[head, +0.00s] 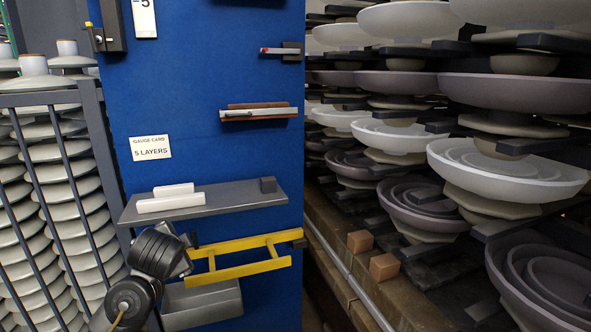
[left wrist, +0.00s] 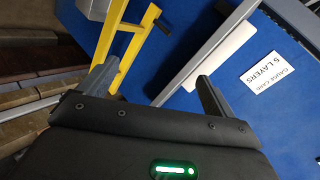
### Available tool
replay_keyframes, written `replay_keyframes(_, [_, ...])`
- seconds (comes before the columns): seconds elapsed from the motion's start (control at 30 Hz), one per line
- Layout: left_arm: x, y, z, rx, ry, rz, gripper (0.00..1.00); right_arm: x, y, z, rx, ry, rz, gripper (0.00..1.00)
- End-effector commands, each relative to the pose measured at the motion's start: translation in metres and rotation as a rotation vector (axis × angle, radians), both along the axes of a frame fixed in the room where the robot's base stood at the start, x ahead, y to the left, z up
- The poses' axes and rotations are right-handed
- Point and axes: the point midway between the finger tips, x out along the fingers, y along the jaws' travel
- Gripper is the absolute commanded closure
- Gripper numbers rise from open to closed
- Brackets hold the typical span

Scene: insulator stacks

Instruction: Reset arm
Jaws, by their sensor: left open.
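My left gripper (left wrist: 158,82) is open and empty in the left wrist view, its two fingers spread wide and pointing toward the blue panel (left wrist: 180,20). The yellow frame (left wrist: 112,40) shows beside the left finger, and the grey shelf (left wrist: 205,50) lies beyond the gap between the fingers. In the head view a dark ribbed part of what looks like my left arm stands at the lower left, in front of the panel (head: 210,80); the fingers cannot be made out there. My right gripper is in neither view.
Below are the yellow frame (head: 240,275) and a grey bin (head: 203,303). Insulator stacks (head: 62,180) stand behind bars at left; large dishes (head: 510,165) fill the right.

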Motion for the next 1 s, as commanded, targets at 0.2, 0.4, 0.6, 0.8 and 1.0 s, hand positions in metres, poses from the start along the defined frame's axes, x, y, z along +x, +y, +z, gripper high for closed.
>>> replay_keyframes(0.2, [-0.095,-0.032,-0.148,-0.261,0.175,0.05,0.09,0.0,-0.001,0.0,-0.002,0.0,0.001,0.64])
replay_keyframes(0.4, [-0.208,-0.045,-0.237,-0.476,0.321,0.188,0.09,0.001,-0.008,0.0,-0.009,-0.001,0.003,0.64])
replay_keyframes(0.6, [-0.295,-0.046,-0.277,-0.603,0.416,0.332,0.09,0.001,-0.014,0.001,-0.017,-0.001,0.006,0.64])
replay_keyframes(0.8, [-0.357,-0.045,-0.293,-0.671,0.475,0.447,0.09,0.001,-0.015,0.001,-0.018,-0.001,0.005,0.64])
replay_keyframes(1.0, [-0.409,-0.042,-0.3,-0.717,0.521,0.553,0.09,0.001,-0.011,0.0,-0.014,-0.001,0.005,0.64])
